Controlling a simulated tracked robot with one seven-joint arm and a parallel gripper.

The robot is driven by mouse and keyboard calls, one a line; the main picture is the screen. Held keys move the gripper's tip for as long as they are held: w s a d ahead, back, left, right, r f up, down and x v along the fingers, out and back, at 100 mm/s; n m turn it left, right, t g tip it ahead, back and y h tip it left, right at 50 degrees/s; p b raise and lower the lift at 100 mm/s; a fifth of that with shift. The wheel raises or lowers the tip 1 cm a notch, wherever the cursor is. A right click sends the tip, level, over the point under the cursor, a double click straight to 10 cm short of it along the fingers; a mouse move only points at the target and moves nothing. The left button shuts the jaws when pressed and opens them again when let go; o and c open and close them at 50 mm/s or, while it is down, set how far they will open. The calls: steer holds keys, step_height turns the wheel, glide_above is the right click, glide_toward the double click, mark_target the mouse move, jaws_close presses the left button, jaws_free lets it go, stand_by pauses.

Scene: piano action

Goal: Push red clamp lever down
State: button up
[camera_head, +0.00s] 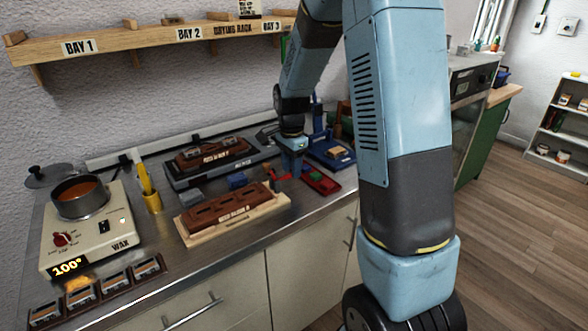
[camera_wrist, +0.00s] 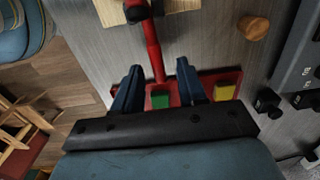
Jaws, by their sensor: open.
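The red clamp lever (camera_wrist: 153,50) is a thin red bar in the wrist view, running from the top edge down between my fingers. A black part (camera_wrist: 136,13) sits near its upper end. It leads to a red base (camera_wrist: 176,90) bearing a green block (camera_wrist: 160,100) and a yellow block (camera_wrist: 225,93). My gripper (camera_wrist: 158,78) is open, one blue finger on each side of the lever. I cannot tell whether either finger touches it. In the head view my gripper (camera_head: 289,171) is low over the bench beside red parts, and the lever is hard to make out.
A brown slotted block on a pale board (camera_head: 190,238) lies in front of my gripper. A dark tray (camera_head: 180,180) and a blue fixture (camera_head: 335,160) stand behind. A wooden knob (camera_wrist: 253,27) is right of the lever. The wax heater (camera_head: 95,238) with its pot is far left.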

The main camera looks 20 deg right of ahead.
steer(key=shift+f, duration=0.55)
steer(key=shift+c, duration=0.4)
jaws_close()
steer(key=shift+r, duration=0.1)
